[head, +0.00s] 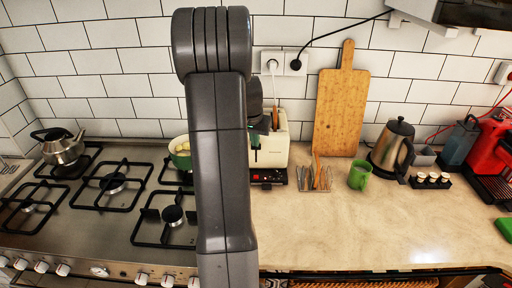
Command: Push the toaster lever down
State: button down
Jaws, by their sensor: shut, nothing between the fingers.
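The cream toaster (272,152) stands on the counter against the tiled wall, just right of the stove. Its left part is hidden behind my arm, and a brown slice shows at its top. A dark base with a small red spot is at its front. My gripper (256,138) is mostly hidden by my arm; its small dark and green end shows in front of the toaster's upper left. It is shut and empty. I cannot make out the lever or tell whether the gripper touches the toaster.
A toast rack (314,180) and green mug (359,175) stand right of the toaster. A cutting board (340,112) leans on the wall. A kettle (391,150) and red coffee machine (493,155) are farther right. The front counter is clear.

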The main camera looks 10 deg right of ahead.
jog(key=shift+f, duration=0.1)
jog(key=b+x, duration=0.1)
jog(key=x, duration=0.1)
jog(key=s+b+x, duration=0.1)
jog(key=b+x, duration=0.3)
jog(key=shift+s+a+f, duration=0.1)
jog(key=shift+a+f, duration=0.2)
jog(key=shift+f, duration=0.1)
jog(key=shift+r, duration=0.1)
jog(key=s, duration=0.1)
jog(key=s+a+r, duration=0.1)
jog(key=shift+s+a, duration=0.2)
jog(key=shift+s, duration=0.15)
jog(key=b+v, duration=0.1)
jog(key=v, duration=1.3)
